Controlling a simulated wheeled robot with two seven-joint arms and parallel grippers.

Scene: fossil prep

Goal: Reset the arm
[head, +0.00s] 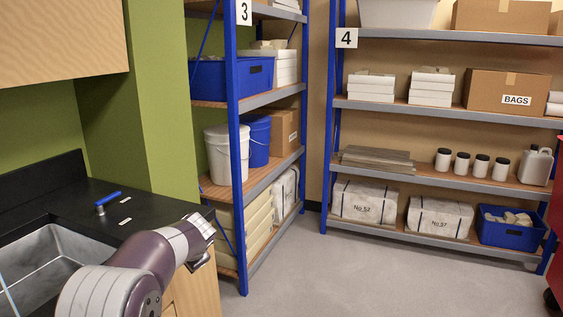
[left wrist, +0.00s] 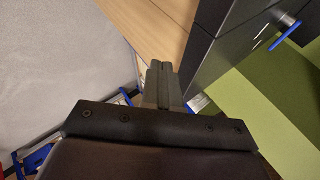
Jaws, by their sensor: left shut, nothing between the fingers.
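My left arm comes in from the lower left in the head view and reaches over the front of the black counter. Its hand is mostly hidden behind the wrist there. In the left wrist view my left gripper (left wrist: 163,72) has its two grey fingers together, with nothing between them. The fingers point past the wooden cabinet front and the dark counter edge, apart from any object that I can make out. My right gripper shows in neither view.
The black counter (head: 70,207) with a metal sink (head: 45,262) and a blue-handled tap (head: 107,200) lies close to my left arm. Blue-framed shelving (head: 238,150) stands just beyond it, more shelving (head: 380,108) at the back. The grey floor (head: 370,280) in the middle is clear.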

